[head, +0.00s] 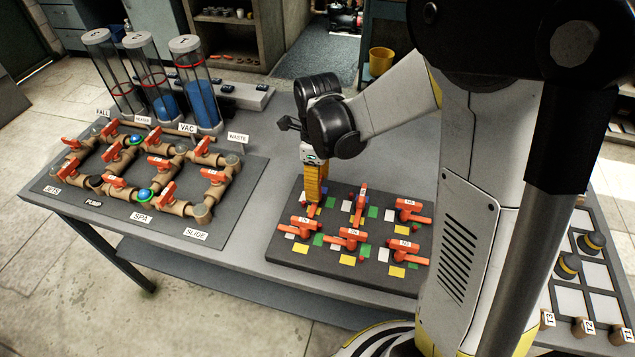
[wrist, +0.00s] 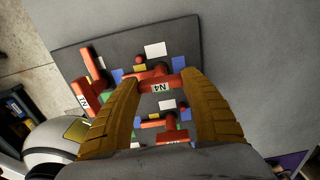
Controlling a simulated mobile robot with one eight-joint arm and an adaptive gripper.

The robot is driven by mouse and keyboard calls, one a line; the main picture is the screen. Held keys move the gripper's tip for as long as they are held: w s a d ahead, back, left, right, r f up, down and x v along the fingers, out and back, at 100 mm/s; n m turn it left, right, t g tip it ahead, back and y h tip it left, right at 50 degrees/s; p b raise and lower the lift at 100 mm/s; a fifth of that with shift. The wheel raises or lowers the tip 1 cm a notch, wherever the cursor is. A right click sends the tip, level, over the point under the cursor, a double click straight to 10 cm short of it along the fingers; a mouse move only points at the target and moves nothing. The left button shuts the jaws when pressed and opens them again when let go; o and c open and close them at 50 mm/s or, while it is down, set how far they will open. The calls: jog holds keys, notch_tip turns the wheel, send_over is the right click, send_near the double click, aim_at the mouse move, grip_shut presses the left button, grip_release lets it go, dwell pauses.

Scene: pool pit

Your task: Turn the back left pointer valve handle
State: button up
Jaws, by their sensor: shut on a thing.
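The pointer valve board (head: 283,260) lies on the table with orange handles in two rows of three. The back left handle (head: 312,211) is mostly hidden under my gripper (head: 313,200) in the head view. In the wrist view my gripper (wrist: 163,80) has its two yellow fingers on either side of an orange handle labelled N4 (wrist: 158,86), shut on it. The handle's bar lies roughly across the gap between the fingers. Coloured squares around it are partly covered by the fingers.
The back middle handle (head: 362,204) and front left handle (head: 300,228) stand close to my gripper. A pipe board (head: 150,180) with orange valves and clear cylinders (head: 203,100) is to the left. Bare table lies between the boards.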

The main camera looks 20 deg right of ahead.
jog(key=o, duration=1.2)
jog(key=shift+r, duration=0.1)
notch_tip(320, 180, up, 12)
